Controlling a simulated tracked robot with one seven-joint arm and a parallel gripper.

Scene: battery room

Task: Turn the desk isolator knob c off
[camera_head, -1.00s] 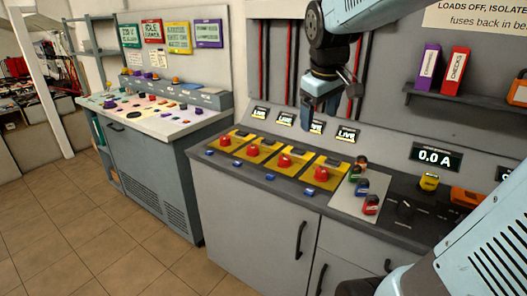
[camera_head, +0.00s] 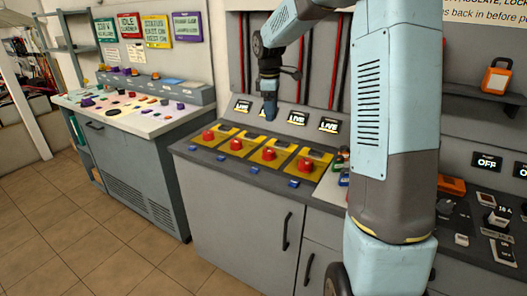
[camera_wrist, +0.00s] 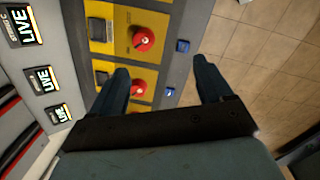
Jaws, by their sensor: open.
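A row of red isolator knobs on yellow plates lines the grey desk; each has a LIVE display behind it. In the head view, the third red knob from the left (camera_head: 269,153) seems to be knob c. In the wrist view, a red knob (camera_wrist: 143,39) shows near the top, ahead of the fingers. A second knob (camera_wrist: 137,89) lies lower, between the fingers in the picture. A sideways C-like letter shows beside the top LIVE display (camera_wrist: 20,25). My gripper (camera_head: 270,112) is open and empty above the desk's back; it also shows in the wrist view (camera_wrist: 163,80).
Small blue tags (camera_head: 252,169) lie along the desk's front edge. My arm hides part of the desk's right side. An orange padlock (camera_head: 496,76) stands on the shelf. A second console (camera_head: 120,118) stands at left; tiled floor (camera_head: 95,235) is clear.

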